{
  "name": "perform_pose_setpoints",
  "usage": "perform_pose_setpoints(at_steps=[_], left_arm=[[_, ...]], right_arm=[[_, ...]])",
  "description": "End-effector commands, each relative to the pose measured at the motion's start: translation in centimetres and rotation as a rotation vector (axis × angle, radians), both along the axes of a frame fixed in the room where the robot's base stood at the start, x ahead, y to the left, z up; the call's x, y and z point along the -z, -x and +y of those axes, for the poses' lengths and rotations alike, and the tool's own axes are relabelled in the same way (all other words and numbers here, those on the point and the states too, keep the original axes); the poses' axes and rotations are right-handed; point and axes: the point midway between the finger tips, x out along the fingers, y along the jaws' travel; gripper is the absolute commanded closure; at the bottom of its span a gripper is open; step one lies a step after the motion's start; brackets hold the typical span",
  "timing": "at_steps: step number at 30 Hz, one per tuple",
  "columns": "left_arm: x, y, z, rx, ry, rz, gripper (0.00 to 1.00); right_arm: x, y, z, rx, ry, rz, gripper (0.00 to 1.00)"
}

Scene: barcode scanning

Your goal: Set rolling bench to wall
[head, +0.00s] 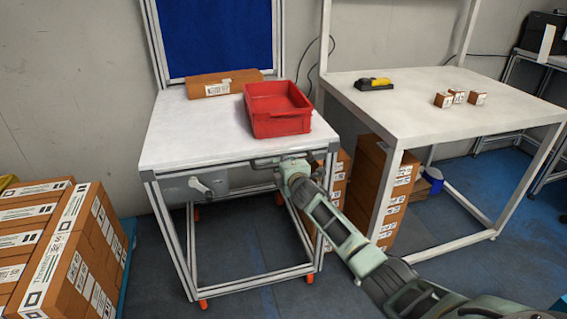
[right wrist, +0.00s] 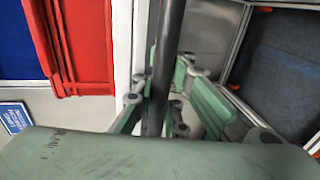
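The rolling bench (head: 190,130) has a white top, a metal frame, a blue back panel (head: 215,35) and orange-red casters. It stands at the left of the white fixed table, with its back side toward the grey wall; the gap behind it is hidden. A dark bar handle (right wrist: 171,40) runs along its front edge. My right gripper (head: 290,168) is at this handle, right of the middle of the front edge. In the right wrist view its green fingers lie on both sides of the bar, close against it. My left gripper is not in view.
A red bin (head: 275,122) and a flat cardboard box (head: 222,82) are on the bench. Stacked cartons (head: 65,250) stand at left. The white table (head: 425,115) at right carries a yellow-black scanner (head: 375,84) and small boxes (head: 443,99); more cartons (head: 375,185) stand beneath it.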

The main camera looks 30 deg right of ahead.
Motion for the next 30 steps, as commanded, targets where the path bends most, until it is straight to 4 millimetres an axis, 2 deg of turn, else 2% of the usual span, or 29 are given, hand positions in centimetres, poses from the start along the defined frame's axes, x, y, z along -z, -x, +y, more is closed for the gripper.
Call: perform_pose_setpoints(at_steps=[2,13,23,30], left_arm=[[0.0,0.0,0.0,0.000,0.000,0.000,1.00],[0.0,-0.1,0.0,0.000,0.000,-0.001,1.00],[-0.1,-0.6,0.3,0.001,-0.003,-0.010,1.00],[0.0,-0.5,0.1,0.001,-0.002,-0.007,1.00]], right_arm=[[-0.5,-0.1,0.0,-0.002,0.001,-0.009,1.00],[-0.2,-0.1,0.0,-0.001,0.000,-0.004,0.67],[-0.1,0.1,0.1,-0.001,0.000,-0.001,0.67],[-0.3,1.8,0.4,-0.001,0.001,-0.001,0.67]])
